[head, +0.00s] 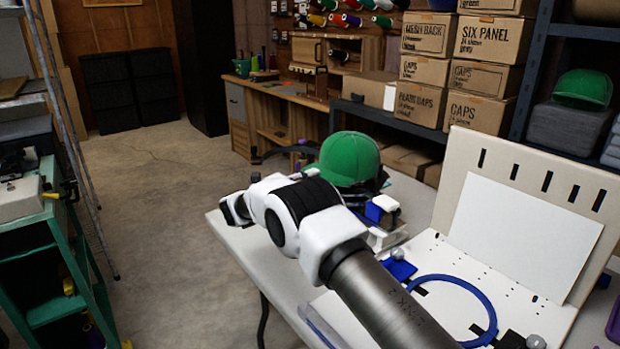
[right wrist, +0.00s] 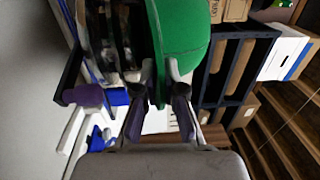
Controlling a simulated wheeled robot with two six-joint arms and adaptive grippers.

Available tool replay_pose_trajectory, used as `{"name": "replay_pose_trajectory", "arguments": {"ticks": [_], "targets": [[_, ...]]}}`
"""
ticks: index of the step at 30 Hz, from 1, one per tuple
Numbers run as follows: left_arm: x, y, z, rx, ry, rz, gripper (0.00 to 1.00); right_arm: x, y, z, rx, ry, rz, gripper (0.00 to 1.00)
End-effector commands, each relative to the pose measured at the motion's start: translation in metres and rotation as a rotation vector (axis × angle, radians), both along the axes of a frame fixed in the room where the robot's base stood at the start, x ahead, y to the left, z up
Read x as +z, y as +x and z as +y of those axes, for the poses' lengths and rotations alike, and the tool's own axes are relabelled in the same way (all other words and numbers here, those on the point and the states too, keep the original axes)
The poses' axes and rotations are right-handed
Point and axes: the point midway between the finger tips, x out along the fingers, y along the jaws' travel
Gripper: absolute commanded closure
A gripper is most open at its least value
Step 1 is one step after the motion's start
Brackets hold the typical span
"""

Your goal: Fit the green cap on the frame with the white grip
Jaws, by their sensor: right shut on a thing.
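The green cap (head: 345,158) is over the back part of the white table, crown up, with dark parts under it. It fills the top middle of the right wrist view (right wrist: 182,38). My right gripper (right wrist: 160,72) is shut on the cap's lower edge; in the head view my own white arm link mostly hides it. Metal bands of a frame (right wrist: 122,38) show close beside the cap. A white grip (head: 386,203) shows below the cap next to a blue part. Whether the cap touches the frame is unclear. My left gripper is out of view.
A blue hoop (head: 450,283) lies on the white table, before an upright board (head: 525,235). A purple-ended dark bar (right wrist: 82,96) is near the frame. Another green cap (head: 583,88) sits on the right shelf. Boxes stand behind; the floor at left is clear.

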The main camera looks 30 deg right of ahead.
Motion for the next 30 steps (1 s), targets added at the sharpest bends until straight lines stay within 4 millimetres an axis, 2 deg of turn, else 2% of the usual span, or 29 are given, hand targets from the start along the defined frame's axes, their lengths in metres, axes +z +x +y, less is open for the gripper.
{"name": "replay_pose_trajectory", "arguments": {"ticks": [21, 30], "targets": [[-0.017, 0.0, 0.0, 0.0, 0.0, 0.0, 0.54, -0.022, 0.0, 0.0, 0.0, 0.0, -0.001, 1.0], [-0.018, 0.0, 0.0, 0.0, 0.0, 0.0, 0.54, -0.023, 0.0, 0.0, 0.0, 0.0, -0.001, 1.0]]}}
